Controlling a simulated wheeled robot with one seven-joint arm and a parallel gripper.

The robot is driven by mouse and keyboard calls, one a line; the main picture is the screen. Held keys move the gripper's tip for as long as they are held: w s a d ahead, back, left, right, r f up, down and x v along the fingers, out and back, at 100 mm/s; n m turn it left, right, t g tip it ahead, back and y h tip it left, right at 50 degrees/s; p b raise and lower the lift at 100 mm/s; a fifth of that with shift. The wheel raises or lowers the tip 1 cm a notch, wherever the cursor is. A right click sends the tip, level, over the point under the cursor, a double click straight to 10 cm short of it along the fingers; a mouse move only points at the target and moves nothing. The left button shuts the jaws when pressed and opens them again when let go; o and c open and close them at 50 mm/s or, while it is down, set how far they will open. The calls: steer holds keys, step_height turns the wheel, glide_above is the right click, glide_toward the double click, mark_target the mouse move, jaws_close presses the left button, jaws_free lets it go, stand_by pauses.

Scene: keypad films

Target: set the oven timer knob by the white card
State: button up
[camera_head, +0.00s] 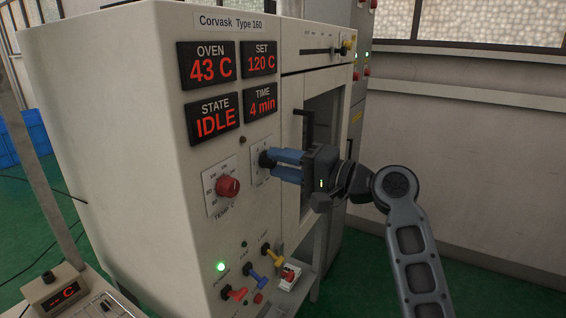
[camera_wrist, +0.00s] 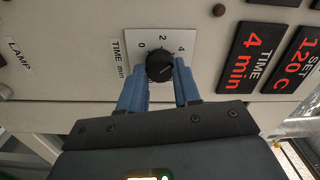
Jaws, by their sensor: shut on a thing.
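The timer knob (camera_wrist: 159,67) is a black dial on a white plate (camera_wrist: 127,37) marked TIME min, with 0, 2 and 4 readable around it in the wrist view. My gripper (camera_wrist: 159,78) has its blue fingers on either side of the knob, shut on it. In the head view my gripper (camera_head: 270,160) reaches the panel from the right and covers part of the timer plate (camera_head: 255,150). The TIME display (camera_head: 262,103) reads 4 min, also in the wrist view (camera_wrist: 255,57). No white card with a setting is readable in either view.
The red TEMP knob (camera_head: 228,187) is left of my gripper. Below are red, blue and yellow switches (camera_head: 255,280) and a green lamp (camera_head: 221,267). The oven door handle (camera_head: 304,125) stands out close above my gripper. STATE (camera_head: 213,118) reads IDLE.

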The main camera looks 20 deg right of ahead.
steer(key=shift+d+m, duration=0.1)
steer(key=shift+m, duration=0.2)
steer(key=o, duration=1.1)
steer(key=shift+c, duration=0.2)
steer(key=b+v, duration=0.2)
steer(key=v, duration=0.5)
steer(key=shift+s+d, duration=0.2)
steer(key=shift+s, duration=0.1)
